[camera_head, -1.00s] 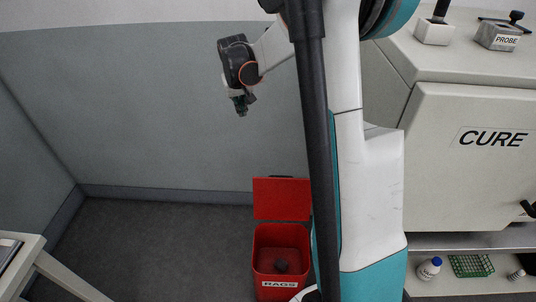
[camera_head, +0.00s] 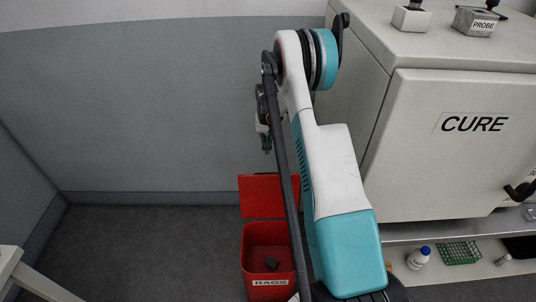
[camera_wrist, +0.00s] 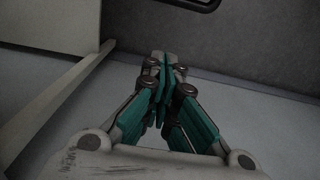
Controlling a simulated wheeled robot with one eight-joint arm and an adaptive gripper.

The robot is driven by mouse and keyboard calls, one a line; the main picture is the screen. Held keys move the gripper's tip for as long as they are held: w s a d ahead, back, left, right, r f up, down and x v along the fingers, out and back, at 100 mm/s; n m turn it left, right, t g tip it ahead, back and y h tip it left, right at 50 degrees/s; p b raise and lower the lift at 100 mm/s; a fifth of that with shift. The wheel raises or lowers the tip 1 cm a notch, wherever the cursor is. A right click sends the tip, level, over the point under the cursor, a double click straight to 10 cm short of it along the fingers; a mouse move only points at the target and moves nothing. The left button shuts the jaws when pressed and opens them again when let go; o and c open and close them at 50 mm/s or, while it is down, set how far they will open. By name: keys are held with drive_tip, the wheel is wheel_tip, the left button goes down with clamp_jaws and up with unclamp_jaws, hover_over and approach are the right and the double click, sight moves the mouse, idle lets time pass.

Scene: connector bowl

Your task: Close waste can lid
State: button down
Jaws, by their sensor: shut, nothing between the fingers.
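The red waste can (camera_head: 257,237) marked RAGS stands on the floor by the back wall, below the cabinet's left side. Its red lid (camera_head: 262,197) is open, tilted up against the wall side. A dark lump lies inside the can. My arm crosses in front of the can's right edge and hides part of it. My gripper (camera_head: 266,146) is above the lid, apart from it, partly hidden behind my arm. In the wrist view my gripper (camera_wrist: 163,65) shows its fingers together, with nothing between them. The can is not clearly seen in the wrist view.
A cabinet (camera_head: 440,150) marked CURE stands at the right, with a PROBE box (camera_head: 475,21) on top. A light table (camera_head: 30,280) edge is at lower left. The floor left of the can is clear.

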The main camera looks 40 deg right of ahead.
drive_tip(key=s+a+f+b, duration=0.2)
drive_tip(key=s+f+b, duration=0.1)
drive_tip(key=f, duration=0.4)
drive_tip(key=shift+a+b, duration=0.2)
drive_tip(key=shift+b, duration=0.65)
drive_tip(key=shift+f, duration=0.1)
